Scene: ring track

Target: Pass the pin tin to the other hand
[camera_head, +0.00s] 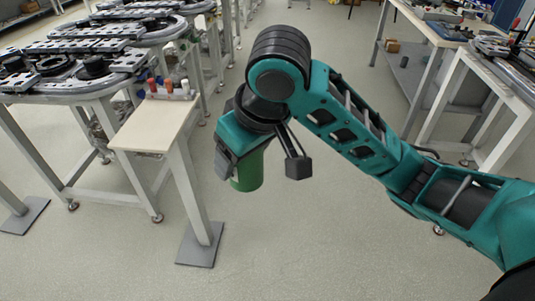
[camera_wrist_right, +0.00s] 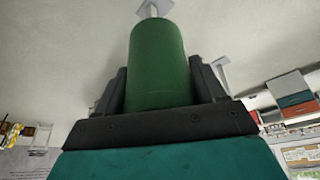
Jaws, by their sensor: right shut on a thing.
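The pin tin is a green cylinder (camera_head: 247,172), held in front of me over open floor in the head view. In the right wrist view the green tin (camera_wrist_right: 158,65) fills the middle, between the two dark fingers. My right gripper (camera_wrist_right: 160,90) is shut on it, with a finger on each side. In the head view my right gripper (camera_head: 250,160) hangs below the wrist, and its teal body hides the tin's upper part. My left gripper is in neither view.
A small pale side table (camera_head: 150,135) with several small coloured items (camera_head: 170,90) stands to the left of the arm. Behind it is a ring track bench (camera_head: 70,60). Workbenches (camera_head: 480,60) stand at the right. The floor below the tin is clear.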

